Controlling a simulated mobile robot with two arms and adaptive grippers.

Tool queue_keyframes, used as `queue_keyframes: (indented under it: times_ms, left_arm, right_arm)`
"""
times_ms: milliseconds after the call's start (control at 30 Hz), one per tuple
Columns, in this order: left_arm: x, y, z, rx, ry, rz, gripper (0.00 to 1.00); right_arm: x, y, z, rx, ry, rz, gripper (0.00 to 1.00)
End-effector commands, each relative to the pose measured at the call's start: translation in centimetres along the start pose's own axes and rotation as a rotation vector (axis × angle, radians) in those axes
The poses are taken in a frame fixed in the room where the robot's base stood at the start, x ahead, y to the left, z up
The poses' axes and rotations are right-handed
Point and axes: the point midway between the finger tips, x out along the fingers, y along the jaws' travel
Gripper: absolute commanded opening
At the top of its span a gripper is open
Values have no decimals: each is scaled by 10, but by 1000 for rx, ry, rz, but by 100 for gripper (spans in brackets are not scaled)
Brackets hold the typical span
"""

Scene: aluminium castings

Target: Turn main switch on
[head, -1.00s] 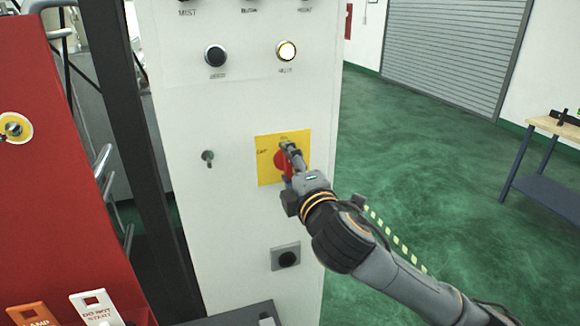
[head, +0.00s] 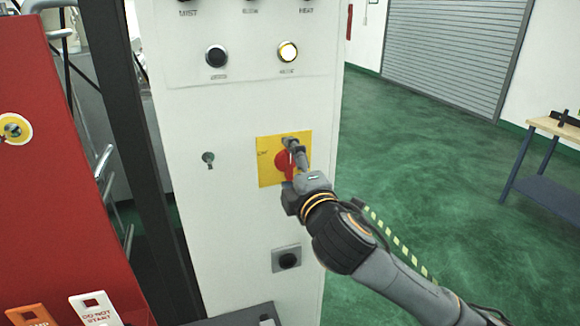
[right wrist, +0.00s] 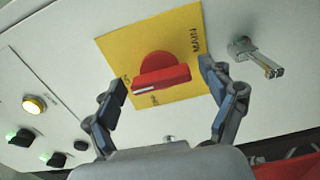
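The main switch is a red rotary handle (head: 282,161) on a yellow plate (head: 267,175) on the front of the white cabinet. In the right wrist view the red handle (right wrist: 162,74) shows a white mark at its left end, and the plate (right wrist: 180,25) reads MAIN at the right. The small position labels are hard to read. My right gripper (head: 294,150) is at the switch and partly hides it. In the right wrist view its fingers (right wrist: 161,80) are spread on either side of the handle, with visible gaps. My left gripper is not in view.
A lit button (head: 287,52) and a black knob (head: 216,56) are above. A grey-plated black knob (head: 288,260) is below. Open green floor lies to the right.

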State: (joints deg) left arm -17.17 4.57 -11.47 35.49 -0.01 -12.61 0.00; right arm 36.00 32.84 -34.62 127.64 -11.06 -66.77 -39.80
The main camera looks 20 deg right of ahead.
Motion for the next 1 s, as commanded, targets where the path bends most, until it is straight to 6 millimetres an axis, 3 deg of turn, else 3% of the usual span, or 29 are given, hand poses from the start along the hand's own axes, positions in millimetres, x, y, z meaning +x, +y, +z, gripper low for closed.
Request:
queue_keyframes:
  times_ms: [267, 500, 700, 1000]
  left_arm:
    - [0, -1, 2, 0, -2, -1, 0]
    - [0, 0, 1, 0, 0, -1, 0]
    - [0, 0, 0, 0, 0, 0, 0]
    - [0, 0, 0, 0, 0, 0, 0]
  right_arm:
    - [-9, -1, -1, -1, 2, -2, 83]
    - [-48, -1, -1, -1, 3, -2, 83]
    - [-70, -1, -1, -1, 2, -2, 83]
    - [-74, -1, 0, -1, 0, -2, 83]
